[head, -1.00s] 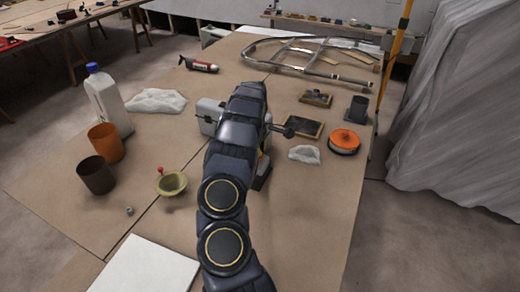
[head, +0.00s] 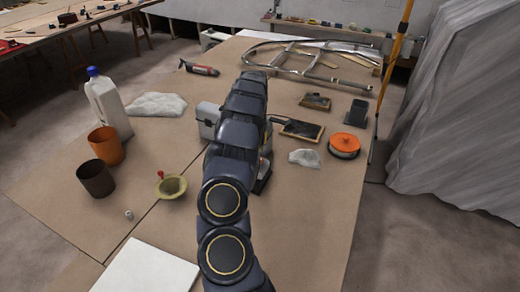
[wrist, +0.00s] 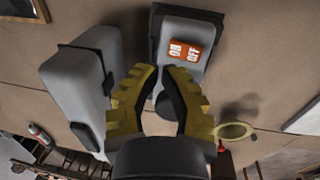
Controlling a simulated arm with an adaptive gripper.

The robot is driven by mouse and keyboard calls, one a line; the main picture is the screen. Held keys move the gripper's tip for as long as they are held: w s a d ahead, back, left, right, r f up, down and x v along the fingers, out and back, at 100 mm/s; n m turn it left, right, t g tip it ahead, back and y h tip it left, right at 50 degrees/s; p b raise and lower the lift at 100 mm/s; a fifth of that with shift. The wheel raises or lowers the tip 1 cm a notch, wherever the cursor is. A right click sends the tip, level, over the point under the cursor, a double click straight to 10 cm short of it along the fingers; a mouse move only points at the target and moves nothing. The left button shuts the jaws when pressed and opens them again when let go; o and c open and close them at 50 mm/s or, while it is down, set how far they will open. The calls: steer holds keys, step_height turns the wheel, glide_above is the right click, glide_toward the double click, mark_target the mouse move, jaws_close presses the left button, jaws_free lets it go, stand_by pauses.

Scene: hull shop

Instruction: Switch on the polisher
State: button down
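A grey unit (wrist: 188,28) with a dark base carries an orange rocker switch (wrist: 184,52) marked ON and OFF in the wrist view. I cannot tell which way the rocker is tipped. My gripper (wrist: 160,68) has two yellow ribbed fingers with dark pads. A narrow gap shows between their tips, with nothing held. The tips are just below and left of the switch in that picture, and I cannot tell whether they touch the unit. In the head view my arm hides the gripper and most of the unit; part of its dark base (head: 262,183) shows.
A grey box (wrist: 75,85) stands close beside the gripper. A funnel (head: 172,187), brown cup (head: 96,178), orange cup (head: 106,146) and white bottle (head: 108,108) stand left. The bench's near right part is clear.

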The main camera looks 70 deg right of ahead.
step_height(320, 180, up, 11)
steer(key=d, duration=0.1)
steer(key=shift+d+r, duration=0.2)
steer(key=shift+d, duration=0.1)
stand_by(0.5)
